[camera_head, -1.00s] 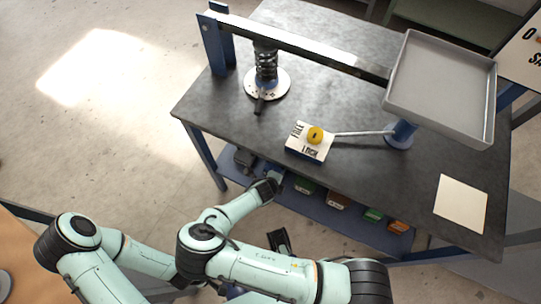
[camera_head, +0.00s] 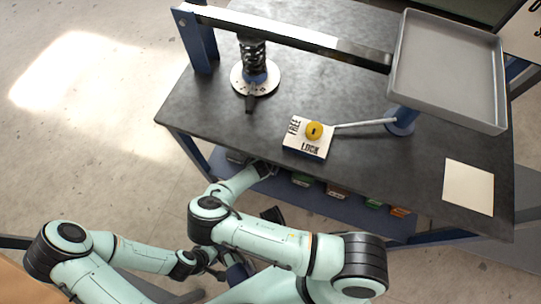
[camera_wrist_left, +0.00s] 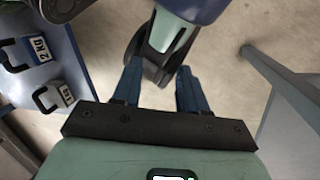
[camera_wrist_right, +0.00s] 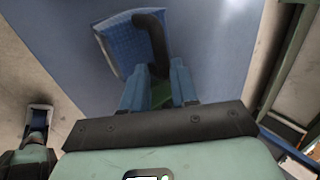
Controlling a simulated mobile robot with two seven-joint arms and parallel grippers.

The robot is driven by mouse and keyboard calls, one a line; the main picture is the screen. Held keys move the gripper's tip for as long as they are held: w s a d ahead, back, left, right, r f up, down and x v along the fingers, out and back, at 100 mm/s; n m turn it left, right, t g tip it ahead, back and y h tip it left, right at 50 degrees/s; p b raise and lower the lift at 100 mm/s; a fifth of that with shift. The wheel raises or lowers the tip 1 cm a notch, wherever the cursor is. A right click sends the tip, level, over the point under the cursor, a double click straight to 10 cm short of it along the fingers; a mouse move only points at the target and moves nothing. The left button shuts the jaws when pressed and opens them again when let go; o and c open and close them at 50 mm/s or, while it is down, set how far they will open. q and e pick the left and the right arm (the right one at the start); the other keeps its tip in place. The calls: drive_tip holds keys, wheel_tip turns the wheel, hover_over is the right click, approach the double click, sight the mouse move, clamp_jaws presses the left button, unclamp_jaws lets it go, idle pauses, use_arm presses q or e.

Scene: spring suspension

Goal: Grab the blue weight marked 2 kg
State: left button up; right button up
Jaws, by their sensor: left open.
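The blue weight (camera_wrist_right: 128,48) with a black bar handle stands on the blue shelf in the right wrist view. Its label does not show there. My right gripper (camera_wrist_right: 160,80) has its fingers close against both sides of this handle. In the head view my right gripper (camera_head: 268,170) is at the shelf's front edge, mostly under the table edge. The left wrist view shows a weight labelled 2KG (camera_wrist_left: 38,47) on the shelf, at the left; I cannot tell for certain that it is the same one. My left gripper (camera_wrist_left: 158,85) is open and empty, away from the weights.
A smaller grey weight (camera_wrist_left: 63,95) stands near the shelf end. Several other weights, including an orange one (camera_head: 337,191), line the shelf (camera_head: 330,208) under the table (camera_head: 225,130). The tabletop overhangs them. My two arms are close together in front of the table.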

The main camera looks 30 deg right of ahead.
drive_tip(key=x, duration=0.2)
drive_tip(key=b+x, duration=0.1)
drive_tip(key=x, duration=0.1)
drive_tip(key=shift+w+f, duration=0.25)
drive_tip(key=shift+w, duration=0.2)
use_arm(q)
drive_tip(key=w+f, duration=0.1)
drive_tip(key=w+a+f+t, duration=0.1)
drive_tip(key=shift+w+a+f, duration=0.1)
drive_tip(key=shift+w+a, duration=0.05)
drive_tip(key=shift+w, duration=0.2)
use_arm(e)
clamp_jaws()
idle(0.4)
drive_tip(key=shift+w+d+r, duration=0.1)
drive_tip(key=shift+d+r, duration=0.05)
drive_tip(key=shift+r, duration=0.05)
